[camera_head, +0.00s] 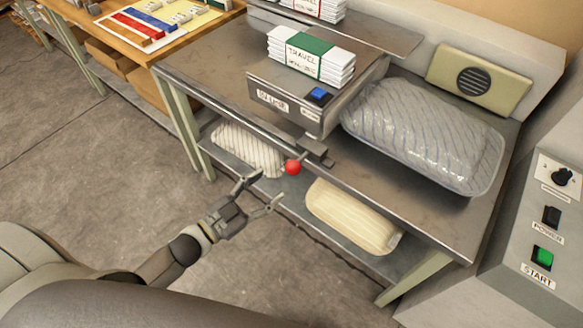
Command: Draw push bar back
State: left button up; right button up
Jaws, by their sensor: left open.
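A red ball knob (293,167) sticks out at the table's front edge, on a short metal piece (316,150) below a grey metal box; it looks like the push bar's handle. The box (290,108) carries a blue button (319,95) and labels too small to read surely. My left gripper (262,193) is open and empty, in front of the table and a little below and left of the knob, apart from it in the picture. Its fingers point toward the table. My right gripper is not in view.
A stack of packs marked TRAVEL (308,58) sits on the box. A clear-wrapped pillow (425,130) lies on the metal table (215,78). Striped (248,150) and cream (352,215) pillows lie on the lower shelf. A control panel with a green START button (542,258) stands right.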

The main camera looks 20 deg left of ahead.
aim_at(293, 168)
pick_arm(q)
jog(key=p+x, duration=0.1)
jog(key=x, duration=0.8)
jog(key=shift+w+d, duration=0.15)
jog(key=shift+w, duration=0.1)
jog(key=shift+f, duration=0.1)
grip_shut()
